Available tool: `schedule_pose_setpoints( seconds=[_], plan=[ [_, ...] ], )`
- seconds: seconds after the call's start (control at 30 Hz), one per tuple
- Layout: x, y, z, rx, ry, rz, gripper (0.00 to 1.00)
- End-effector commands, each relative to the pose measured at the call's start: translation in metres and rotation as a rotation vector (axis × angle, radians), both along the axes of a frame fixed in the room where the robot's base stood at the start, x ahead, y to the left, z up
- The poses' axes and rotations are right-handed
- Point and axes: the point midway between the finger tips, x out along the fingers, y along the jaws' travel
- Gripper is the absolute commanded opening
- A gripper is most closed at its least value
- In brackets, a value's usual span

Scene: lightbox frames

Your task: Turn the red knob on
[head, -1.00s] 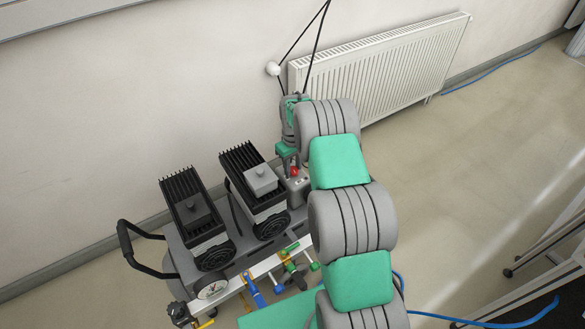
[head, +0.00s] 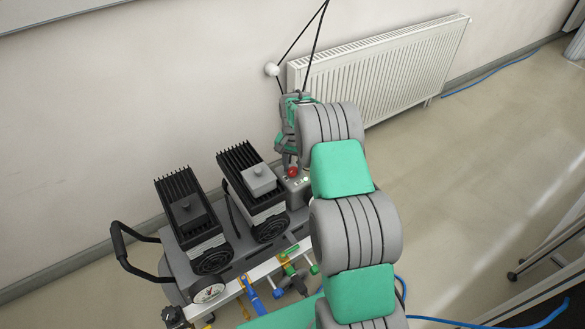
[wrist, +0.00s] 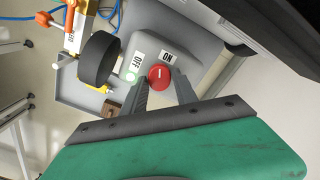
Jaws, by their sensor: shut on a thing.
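The red knob (head: 292,171) sits on a grey control box (head: 299,187) at the right end of the machine. In the wrist view the red knob (wrist: 159,77) lies between an OFF label on the left and an ON label on the upper right, with a short pale mark on its face. My gripper (wrist: 160,80) is shut on the knob, one finger on each side. In the head view my gripper (head: 289,160) comes down on the knob from above, and its fingers are small there.
The machine has two black finned motors (head: 187,209), a gauge (head: 208,290) and coloured valve handles (head: 251,294) along its front. A black handle (head: 122,240) juts out left. A radiator (head: 385,75) stands behind on the wall. Floor at right is open, with a blue hose.

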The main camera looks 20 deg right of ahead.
Motion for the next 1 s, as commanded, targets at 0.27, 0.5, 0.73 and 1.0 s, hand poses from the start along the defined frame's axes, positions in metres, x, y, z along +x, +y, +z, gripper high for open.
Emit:
schedule_pose_setpoints(
  seconds=[0.27, 0.5, 0.73, 1.0],
  plan=[
    [-0.0008, -0.0008, -0.0003, 0.0, 0.0, -0.233, 0.0],
    [-0.0012, -0.001, 0.0002, 0.0, 0.0, -0.369, 0.0],
    [-0.0015, -0.0011, 0.0004, 0.0, 0.0, -0.431, 0.0],
    [-0.0015, -0.0011, 0.0005, 0.0, 0.0, -0.447, 0.0]
  ],
)
